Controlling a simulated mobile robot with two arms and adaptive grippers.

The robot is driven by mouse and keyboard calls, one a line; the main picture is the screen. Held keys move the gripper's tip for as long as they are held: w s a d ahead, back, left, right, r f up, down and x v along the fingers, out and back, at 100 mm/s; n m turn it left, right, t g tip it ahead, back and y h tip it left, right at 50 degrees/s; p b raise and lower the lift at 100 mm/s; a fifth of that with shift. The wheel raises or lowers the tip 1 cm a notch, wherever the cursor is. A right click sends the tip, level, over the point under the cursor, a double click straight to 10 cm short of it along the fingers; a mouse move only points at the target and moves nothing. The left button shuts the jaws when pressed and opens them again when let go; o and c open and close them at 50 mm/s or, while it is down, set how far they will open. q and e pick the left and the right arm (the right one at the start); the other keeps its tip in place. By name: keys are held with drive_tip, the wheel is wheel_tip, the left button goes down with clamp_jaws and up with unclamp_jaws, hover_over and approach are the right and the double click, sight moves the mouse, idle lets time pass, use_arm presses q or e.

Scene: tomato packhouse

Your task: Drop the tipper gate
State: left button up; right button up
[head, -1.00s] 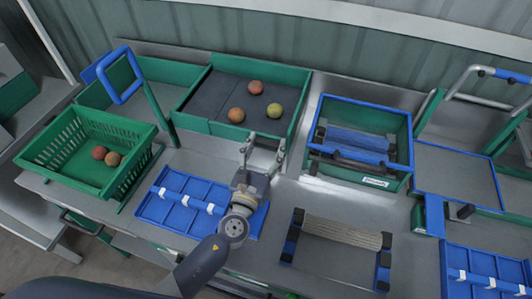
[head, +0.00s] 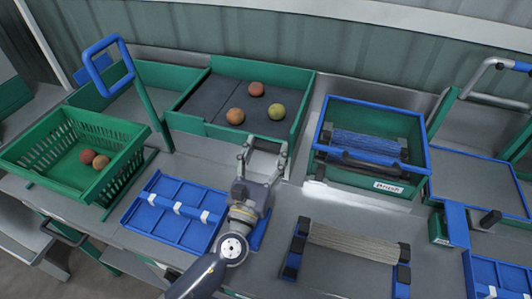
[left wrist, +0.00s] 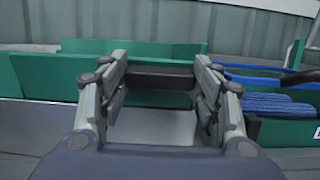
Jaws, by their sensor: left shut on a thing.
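The tipper (head: 190,122) is a green-walled tray with a dark bed at the back centre. Its gate (head: 225,133) appears to be the low green front panel, partly hidden by my gripper. My left gripper (head: 265,146) is at the right part of this front edge, its fingers set wide apart and shut on what seems to be the gate. In the left wrist view, a dark bar (left wrist: 162,78) spans between the fingertips, with green panel beside it. The exact contact is hard to see. Red, orange and yellow-green tomatoes (head: 277,111) lie on the bed. My right gripper is out of view.
A green crate (head: 45,150) with tomatoes stands at left, near a blue loop handle (head: 92,82). A blue divided tray (head: 150,222) lies beside my left arm. A blue-rimmed green bin (head: 420,178) and a slatted roller frame (head: 292,262) are to the right.

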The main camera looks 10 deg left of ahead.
use_arm(q)
drive_tip(key=o, duration=1.1)
drive_tip(key=shift+c, duration=0.2)
drive_tip(key=v, duration=0.7)
drive_tip(key=shift+s, duration=0.25)
